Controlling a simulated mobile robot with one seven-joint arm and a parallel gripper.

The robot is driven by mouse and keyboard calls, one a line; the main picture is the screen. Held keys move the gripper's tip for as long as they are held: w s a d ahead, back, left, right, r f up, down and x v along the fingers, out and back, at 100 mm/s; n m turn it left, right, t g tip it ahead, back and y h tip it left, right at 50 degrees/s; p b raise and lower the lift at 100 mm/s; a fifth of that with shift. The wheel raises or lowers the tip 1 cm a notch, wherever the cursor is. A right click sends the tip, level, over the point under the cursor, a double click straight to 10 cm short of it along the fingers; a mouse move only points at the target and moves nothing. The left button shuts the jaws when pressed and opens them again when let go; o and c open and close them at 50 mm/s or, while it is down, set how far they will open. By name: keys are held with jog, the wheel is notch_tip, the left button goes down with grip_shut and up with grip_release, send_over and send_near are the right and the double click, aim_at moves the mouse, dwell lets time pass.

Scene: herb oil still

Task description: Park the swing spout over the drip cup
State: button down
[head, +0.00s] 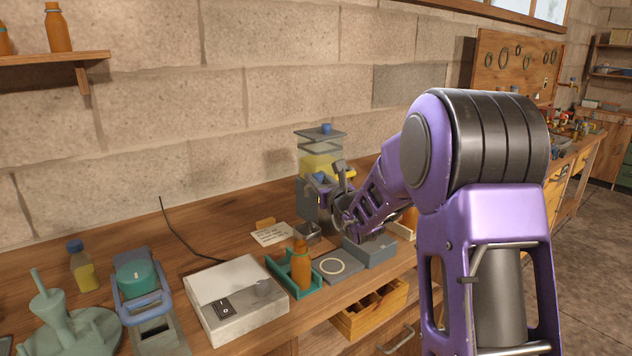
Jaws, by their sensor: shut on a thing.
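The oil still's clear vessel (318,164) holds yellow liquid and stands at the back of the bench, with a blue knob on its lid. My gripper (320,184) is at the vessel's front, shut around the blue-tipped part of the swing spout (320,176). The fingers and my wrist cover most of the spout, so its outlet and exact direction cannot be made out. A small grey, see-through cup (307,233), which looks like the drip cup, stands on the bench below and slightly left of my gripper. I cannot tell whether the spout is over it.
An orange bottle (301,266) stands in a green holder (277,270). Right of it are a grey plate with a pale ring (331,266) and a grey box (370,251). A white switch box (236,300) and a note card (270,234) lie left. An open drawer (369,308) juts out below.

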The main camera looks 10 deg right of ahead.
jog(key=shift+w+d+h, duration=0.1)
jog(key=shift+h, duration=0.2)
dwell(0.4)
jog(key=c, duration=0.6)
grip_release()
jog(key=v, duration=1.7)
jog(key=shift+s+f, duration=0.1)
jog(key=shift+s, duration=0.1)
